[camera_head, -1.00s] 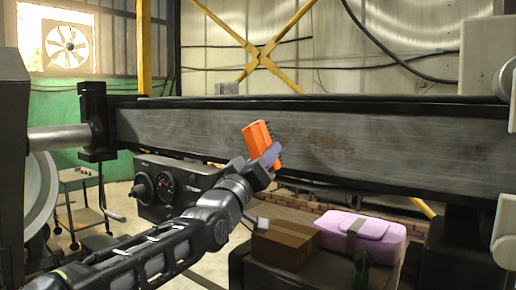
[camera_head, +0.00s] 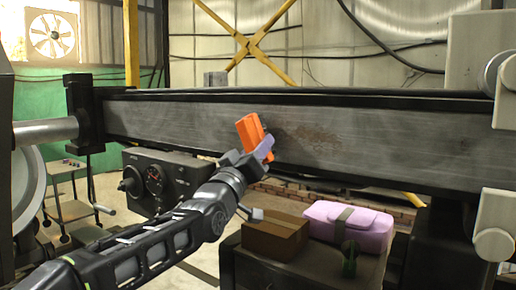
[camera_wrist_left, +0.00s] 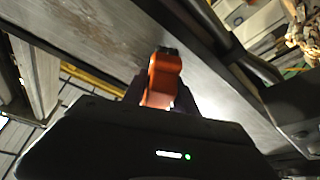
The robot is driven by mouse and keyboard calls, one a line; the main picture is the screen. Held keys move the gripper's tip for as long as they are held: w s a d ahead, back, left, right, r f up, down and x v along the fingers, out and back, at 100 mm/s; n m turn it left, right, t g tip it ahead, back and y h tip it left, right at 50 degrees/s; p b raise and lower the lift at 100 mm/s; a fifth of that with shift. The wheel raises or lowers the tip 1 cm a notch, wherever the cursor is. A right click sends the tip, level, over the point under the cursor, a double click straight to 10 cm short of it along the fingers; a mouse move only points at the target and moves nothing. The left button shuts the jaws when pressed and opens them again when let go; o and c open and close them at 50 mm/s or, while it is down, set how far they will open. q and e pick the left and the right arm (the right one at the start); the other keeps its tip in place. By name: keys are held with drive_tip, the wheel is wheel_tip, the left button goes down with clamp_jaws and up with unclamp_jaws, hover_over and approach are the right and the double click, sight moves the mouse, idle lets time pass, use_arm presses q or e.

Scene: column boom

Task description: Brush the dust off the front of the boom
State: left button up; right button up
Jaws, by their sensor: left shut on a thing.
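The boom (camera_head: 400,146) is a long grey beam with black edges across the middle of the head view. A brownish dusty patch (camera_head: 316,137) shows on its front face. My left gripper (camera_head: 262,153) is shut on an orange brush (camera_head: 249,135), held up at the boom's front just left of the patch. Whether the brush touches the face I cannot tell. In the left wrist view the orange brush (camera_wrist_left: 163,80) stands between the fingers, with its dark end toward the grey boom (camera_wrist_left: 100,35). My right gripper is not in view.
Below the boom, a dark stand holds a cardboard box (camera_head: 275,236) and a pink case (camera_head: 350,226). A black control box (camera_head: 160,182) with dials hangs under the boom at left. A small cart (camera_head: 72,205) stands on the floor farther left.

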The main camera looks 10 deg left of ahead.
use_arm(q)
drive_tip(key=shift+w+d, duration=0.35)
drive_tip(key=shift+w, duration=0.5)
drive_tip(key=shift+s+d, duration=0.25)
drive_tip(key=shift+d, duration=0.2)
drive_tip(key=shift+s+d, duration=0.3)
drive_tip(key=shift+d, duration=0.3)
drive_tip(key=shift+s+d, duration=0.25)
drive_tip(key=shift+d, duration=0.35)
drive_tip(key=shift+d, duration=0.1)
drive_tip(key=shift+s+d+p, duration=0.15)
drive_tip(key=shift+s+d, duration=0.15)
drive_tip(key=shift+d, duration=0.5)
drive_tip(key=shift+s+d+p, duration=0.15)
drive_tip(key=shift+s+d, duration=0.1)
drive_tip(key=shift+d, duration=0.55)
drive_tip(key=shift+d, duration=0.1)
